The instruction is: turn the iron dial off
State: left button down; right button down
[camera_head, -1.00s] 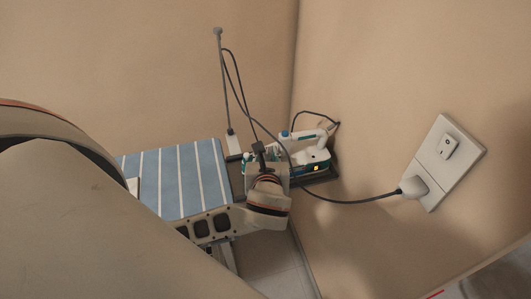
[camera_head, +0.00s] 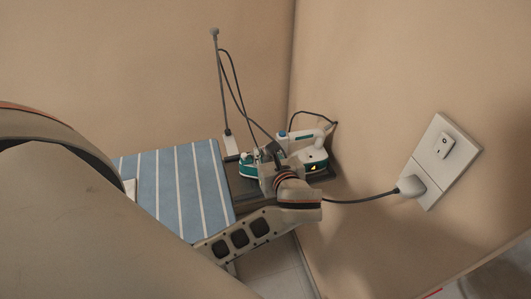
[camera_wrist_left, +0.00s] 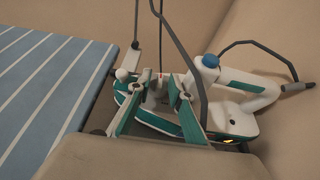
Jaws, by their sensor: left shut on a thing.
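The iron (camera_head: 312,155) is white and teal with a blue button, and rests on the dark end of the ironing board in the corner. A small yellow-orange light glows on its body in both views. In the wrist view the iron (camera_wrist_left: 243,118) lies in front of my left gripper (camera_wrist_left: 155,93). The two fingers stand apart, one each side of a white part with a small red mark, which looks like the iron dial (camera_wrist_left: 155,88). In the head view my left gripper (camera_head: 267,157) is at the iron's near left side and partly hides it. My right gripper is not in view.
The blue-striped ironing board (camera_head: 180,185) lies left of the iron. A thin cord post (camera_head: 221,80) stands behind. A cord runs to a plug (camera_head: 411,186) in the wall socket (camera_head: 428,165), with a switch (camera_head: 445,145) above. Walls close in behind and right.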

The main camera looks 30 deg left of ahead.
pick_arm(q)
jog(key=shift+r, duration=0.1)
jog(key=c, duration=1.8)
grip_release()
jog(key=shift+c, duration=0.2)
jog(key=shift+s+d+r, duration=0.15)
jog(key=shift+s+d, duration=0.2)
jog(key=shift+d, duration=0.2)
jog(key=v, duration=0.6)
jog(key=shift+s+r, duration=0.2)
jog(key=shift+s, duration=0.1)
jog(key=shift+d, duration=0.15)
